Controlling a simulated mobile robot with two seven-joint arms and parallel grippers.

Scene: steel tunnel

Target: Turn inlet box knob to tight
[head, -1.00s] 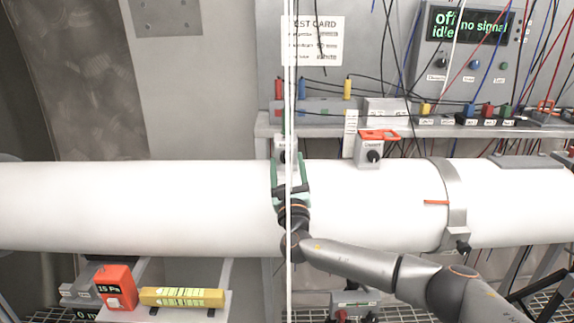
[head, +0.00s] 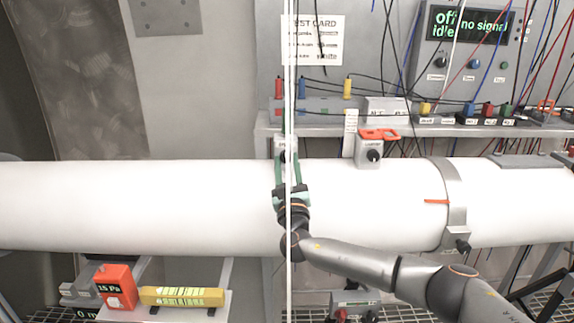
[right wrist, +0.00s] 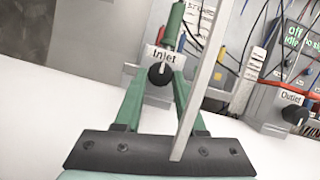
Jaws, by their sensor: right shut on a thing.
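The small grey inlet box (head: 281,146) sits on top of the white pipe, partly hidden by a thin white upright line. The right wrist view shows its "Inlet" label (right wrist: 164,55) and round black knob (right wrist: 160,75). My right gripper (head: 288,162) reaches up over the pipe, its green fingers on either side of the knob. In the right wrist view the gripper (right wrist: 160,84) is shut on the knob. The knob's pointer and any tight marking are not readable. My left gripper is not in view.
The outlet box (right wrist: 290,105) with its own black knob stands further right on the pipe (head: 130,205); an orange clip (head: 379,134) is there. A thin white pole (right wrist: 205,80) crosses before my gripper. A shelf with plugs and hanging cables (head: 345,128) lies behind.

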